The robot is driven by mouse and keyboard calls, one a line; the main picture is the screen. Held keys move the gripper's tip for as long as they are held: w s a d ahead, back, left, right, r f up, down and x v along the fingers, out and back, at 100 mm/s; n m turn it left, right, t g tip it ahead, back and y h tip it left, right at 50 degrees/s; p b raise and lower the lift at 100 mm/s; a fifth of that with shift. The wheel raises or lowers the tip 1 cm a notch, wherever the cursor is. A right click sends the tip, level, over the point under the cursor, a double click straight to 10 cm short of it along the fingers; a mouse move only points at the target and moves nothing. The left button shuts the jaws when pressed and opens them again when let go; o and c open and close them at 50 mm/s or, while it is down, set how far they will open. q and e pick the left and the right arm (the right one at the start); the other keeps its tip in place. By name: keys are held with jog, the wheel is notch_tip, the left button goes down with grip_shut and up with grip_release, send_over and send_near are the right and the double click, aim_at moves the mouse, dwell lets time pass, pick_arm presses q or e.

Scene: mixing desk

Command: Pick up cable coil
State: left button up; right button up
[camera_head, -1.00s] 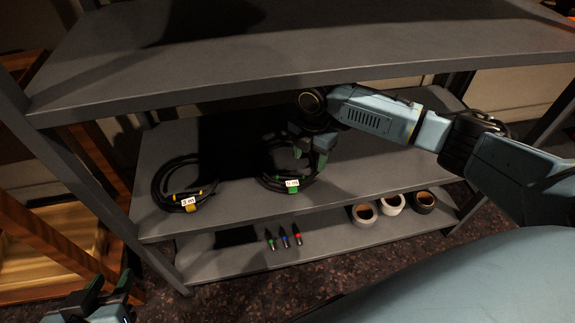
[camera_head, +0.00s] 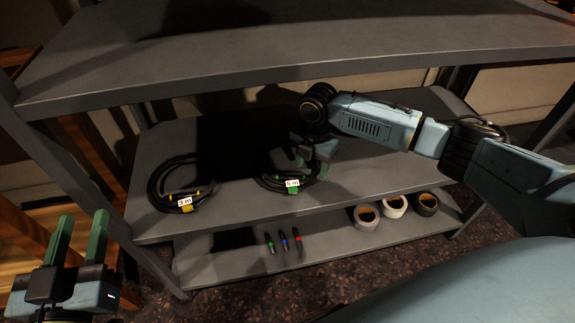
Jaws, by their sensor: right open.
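Two black cable coils lie on the middle shelf. The left coil (camera_head: 160,197) has a yellow tag and a white length label. The right coil (camera_head: 268,183) has a green tag and a white label that is hard to read. My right gripper (camera_head: 312,170) is open, pointing down at the right side of the green-tagged coil, with its fingers at or just above the cable. I cannot tell if they touch it. My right arm hides part of that coil. My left gripper (camera_head: 77,238) is at the lower left, open, its two green fingers pointing up, away from both coils.
The upper shelf (camera_head: 260,50) overhangs the coils. The lower shelf (camera_head: 215,264) holds three markers (camera_head: 284,243) with green, blue and red bands, and three tape rolls (camera_head: 394,206). A shelf post (camera_head: 85,195) stands between my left gripper and the coils.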

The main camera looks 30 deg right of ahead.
aim_at(311, 172)
notch_tip(311, 172, down, 2)
jog(key=shift+s+f+b, duration=0.1)
jog(key=shift+f+b, duration=0.15)
jog(key=shift+b, duration=0.5)
jog(key=shift+f, duration=0.4)
pick_arm(q)
notch_tip(311, 172, up, 6)
jog(key=s+t+h, duration=0.1)
jog(key=s+t, duration=0.1)
jog(key=t, duration=0.2)
jog(key=shift+d+r+t+h, duration=0.2)
jog(key=shift+d+t+h, duration=0.1)
jog(key=shift+t, duration=0.1)
pick_arm(e)
jog(key=shift+c, duration=0.4)
jog(key=shift+r, duration=0.1)
grip_shut()
